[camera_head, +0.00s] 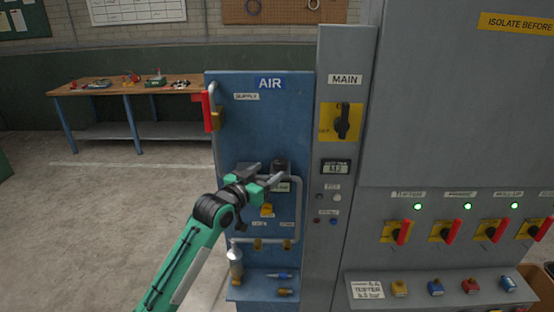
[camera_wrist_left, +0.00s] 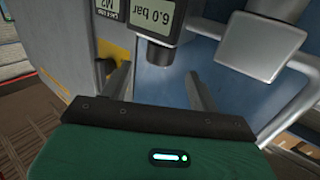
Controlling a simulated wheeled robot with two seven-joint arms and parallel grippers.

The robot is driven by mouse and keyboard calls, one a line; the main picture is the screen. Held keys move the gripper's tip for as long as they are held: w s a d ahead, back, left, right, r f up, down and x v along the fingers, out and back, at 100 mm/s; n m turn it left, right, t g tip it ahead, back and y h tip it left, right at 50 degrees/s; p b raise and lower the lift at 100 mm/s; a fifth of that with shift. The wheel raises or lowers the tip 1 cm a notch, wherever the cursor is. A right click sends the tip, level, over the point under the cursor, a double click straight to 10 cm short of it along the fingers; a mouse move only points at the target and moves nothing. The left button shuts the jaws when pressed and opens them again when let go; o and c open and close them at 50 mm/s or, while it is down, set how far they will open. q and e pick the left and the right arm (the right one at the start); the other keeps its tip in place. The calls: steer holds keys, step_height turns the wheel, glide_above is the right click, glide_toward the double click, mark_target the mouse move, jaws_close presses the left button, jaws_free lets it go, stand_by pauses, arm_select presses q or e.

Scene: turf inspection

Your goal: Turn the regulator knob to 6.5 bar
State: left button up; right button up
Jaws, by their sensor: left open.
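My left gripper (camera_head: 268,174) is open at the blue AIR panel (camera_head: 258,120), beside the dark regulator (camera_head: 281,165). In the left wrist view, a dark round regulator knob (camera_wrist_left: 155,53) lies between the two spread fingers of the left gripper (camera_wrist_left: 160,82), near their tips. I see no clear contact. The display (camera_wrist_left: 153,14) beside the knob appears to read 6.0 bar. In the head view the gripper partly hides the regulator. My right gripper is not in view.
A grey metal block (camera_wrist_left: 253,45) stands close to the right finger in the wrist view. Pipes (camera_head: 299,210) run around the regulator. A red supply lever (camera_head: 207,110) is at the upper left. The MAIN column (camera_head: 335,260) stands close on the right.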

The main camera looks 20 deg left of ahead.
mark_target(276, 165)
arm_select(q)
steer(key=p+x, duration=0.1)
steer(key=x, duration=0.3)
steer(key=shift+w+d+r, duration=0.1)
steer(key=shift+w, duration=0.3)
steer(key=shift+w+d+p, duration=0.15)
steer(key=shift+w+p, duration=0.2)
steer(key=shift+w, duration=0.1)
steer(key=c, duration=0.9)
steer(key=shift+c, duration=0.3)
